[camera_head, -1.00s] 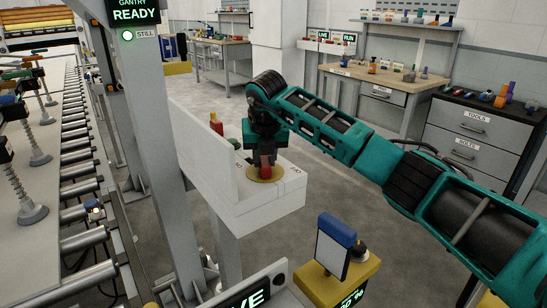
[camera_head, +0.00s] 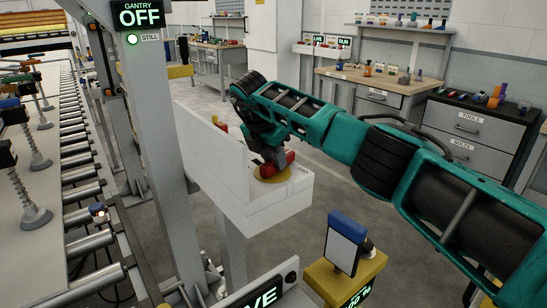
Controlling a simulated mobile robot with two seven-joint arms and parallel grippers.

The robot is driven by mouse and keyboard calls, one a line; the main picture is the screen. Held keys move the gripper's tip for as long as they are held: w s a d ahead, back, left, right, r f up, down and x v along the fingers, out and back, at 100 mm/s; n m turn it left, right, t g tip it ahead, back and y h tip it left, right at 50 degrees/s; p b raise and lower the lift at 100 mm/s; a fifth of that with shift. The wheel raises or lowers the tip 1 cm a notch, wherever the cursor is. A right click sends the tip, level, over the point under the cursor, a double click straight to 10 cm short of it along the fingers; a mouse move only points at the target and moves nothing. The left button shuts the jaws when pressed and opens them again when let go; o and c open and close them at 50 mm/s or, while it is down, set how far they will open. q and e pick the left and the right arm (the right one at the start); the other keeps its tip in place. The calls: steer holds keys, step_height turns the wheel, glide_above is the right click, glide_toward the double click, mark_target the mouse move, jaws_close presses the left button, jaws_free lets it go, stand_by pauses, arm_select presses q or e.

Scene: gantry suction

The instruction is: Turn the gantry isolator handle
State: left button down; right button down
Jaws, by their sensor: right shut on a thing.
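The gantry isolator handle (camera_head: 290,158) is red and sits on a yellow round plate (camera_head: 272,174) on top of a white box (camera_head: 285,200). My right gripper (camera_head: 275,160) points down at the handle and is shut on it; the arm partly hides the grip. The handle's red end shows to the right of the fingers. The gantry sign (camera_head: 140,15) reads "GANTRY OFF", with a lit green lamp marked "STILL" below it. My left gripper is not in view.
A grey post (camera_head: 140,120) stands left of the white box. A roller conveyor (camera_head: 85,190) with a pale panel and suction cups runs along the left. A yellow box (camera_head: 345,280) with a blue-topped plate stands in front. Benches and drawers (camera_head: 465,125) line the back right.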

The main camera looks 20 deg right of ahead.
steer(key=shift+s+f+m+g, duration=0.15)
steer(key=shift+m+g, duration=0.15)
steer(key=shift+m, duration=0.3)
steer(key=shift+s+f+m+g, duration=0.15)
steer(key=shift+m+g, duration=0.15)
steer(key=shift+m, duration=0.3)
steer(key=shift+w+m, duration=0.1)
steer(key=shift+m, duration=0.2)
steer(key=c, duration=1.1)
jaws_free()
steer(key=shift+c, duration=0.2)
steer(key=shift+o, duration=1.3)
steer(key=shift+w, duration=0.1)
steer(key=shift+r, duration=0.2)
steer(key=shift+r, duration=0.1)
steer(key=p+v, duration=0.1)
steer(key=v, duration=1.1)
steer(key=shift+a+r, duration=0.2)
steer(key=shift+a, duration=0.15)
